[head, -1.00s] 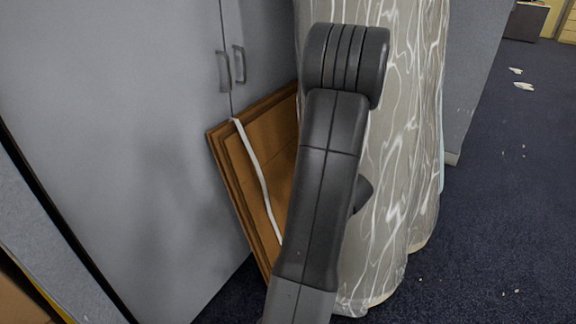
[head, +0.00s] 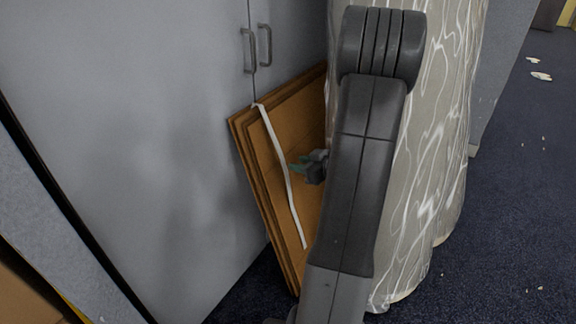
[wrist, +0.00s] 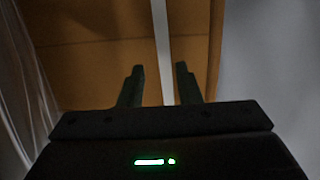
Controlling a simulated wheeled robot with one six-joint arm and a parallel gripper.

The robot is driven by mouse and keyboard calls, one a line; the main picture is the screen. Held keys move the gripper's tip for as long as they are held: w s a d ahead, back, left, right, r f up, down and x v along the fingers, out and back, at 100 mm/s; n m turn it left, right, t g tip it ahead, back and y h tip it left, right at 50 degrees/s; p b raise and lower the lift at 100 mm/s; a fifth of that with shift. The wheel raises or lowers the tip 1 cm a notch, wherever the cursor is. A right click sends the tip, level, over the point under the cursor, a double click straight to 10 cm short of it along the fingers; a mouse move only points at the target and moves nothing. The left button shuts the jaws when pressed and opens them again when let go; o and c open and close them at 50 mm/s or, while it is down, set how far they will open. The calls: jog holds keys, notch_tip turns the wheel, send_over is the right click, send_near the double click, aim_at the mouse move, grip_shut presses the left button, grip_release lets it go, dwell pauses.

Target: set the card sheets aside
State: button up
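The brown card sheets (head: 262,165) lean in a stack against the grey cabinet, beside the draped cloth in the head view. A white strap (head: 283,165) runs down their front face. In the wrist view the card (wrist: 100,70) fills the upper middle, with the strap (wrist: 162,45) running down toward the space between the fingers. My gripper (head: 298,168) is in front of the card's face, partly hidden by my arm. In the wrist view my gripper (wrist: 158,85) has its two fingers apart, one on each side of the strap's line. Whether the fingers touch the card cannot be told.
The grey cabinet (head: 130,120) with two handles stands behind and left of the sheets. The patterned tablecloth (head: 440,170) hangs close on the right. Dark blue carpet (head: 510,220) lies open at right, with small pale scraps (head: 540,76) on it.

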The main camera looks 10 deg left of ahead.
aim_at(287, 172)
jog(key=b+x, duration=0.1)
jog(key=x, duration=0.5)
jog(key=shift+w+a+b, duration=0.1)
jog(key=shift+b, duration=0.25)
grip_shut()
